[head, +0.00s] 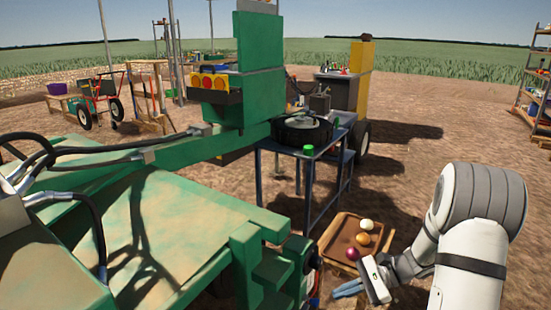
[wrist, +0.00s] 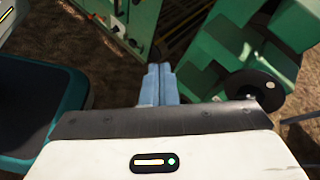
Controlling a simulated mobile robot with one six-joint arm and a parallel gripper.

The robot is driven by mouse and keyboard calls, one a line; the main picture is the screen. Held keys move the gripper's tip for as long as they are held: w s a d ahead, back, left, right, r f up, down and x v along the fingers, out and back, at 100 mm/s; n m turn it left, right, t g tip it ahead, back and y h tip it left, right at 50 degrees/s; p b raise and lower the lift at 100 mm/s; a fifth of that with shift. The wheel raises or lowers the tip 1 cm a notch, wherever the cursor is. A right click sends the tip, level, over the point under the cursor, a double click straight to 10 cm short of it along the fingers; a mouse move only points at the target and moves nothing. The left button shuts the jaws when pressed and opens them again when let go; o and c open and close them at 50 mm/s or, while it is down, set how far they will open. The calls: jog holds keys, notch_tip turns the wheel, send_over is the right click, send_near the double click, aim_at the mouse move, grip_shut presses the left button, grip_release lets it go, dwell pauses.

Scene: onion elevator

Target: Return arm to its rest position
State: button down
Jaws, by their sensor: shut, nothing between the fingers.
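My gripper (head: 350,288) is at the lower right of the head view, at the end of my white and grey arm. Its blue-grey fingers are together and empty, and they also show in the middle of the wrist view (wrist: 158,84). The tray holds a white onion (head: 366,225), an orange-brown onion (head: 362,239) and a purple onion (head: 352,254). The arm is bent, with the gripper pointing left.
A large green machine (head: 150,220) with black hoses fills the left and middle. A blue table (head: 275,147) with a dark round part stands behind the tray. A shelf rack (head: 535,95) is at the far right. Open dirt ground lies between the table and the rack.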

jog(key=s+r+n+t+h+p, duration=0.1)
jog(key=s+r+n+h+p, duration=0.3)
jog(key=r, duration=0.7)
jog(key=s+a+r+n+h+p, duration=0.1)
jog(key=s+r+n+h+p, duration=0.3)
jog(key=s+r+p, duration=0.3)
jog(key=s+a+r+n+t+h+p, duration=0.1)
jog(key=s+r+n+h+p, duration=0.3)
jog(key=r, duration=1)
jog(key=s+n+p, duration=0.1)
jog(key=s+p, duration=0.1)
jog(key=s, duration=0.1)
jog(key=shift+s+a+r+n+t+p, duration=0.25)
jog(key=shift+r+n+t+p, duration=0.05)
jog(key=shift+r+n, duration=0.1)
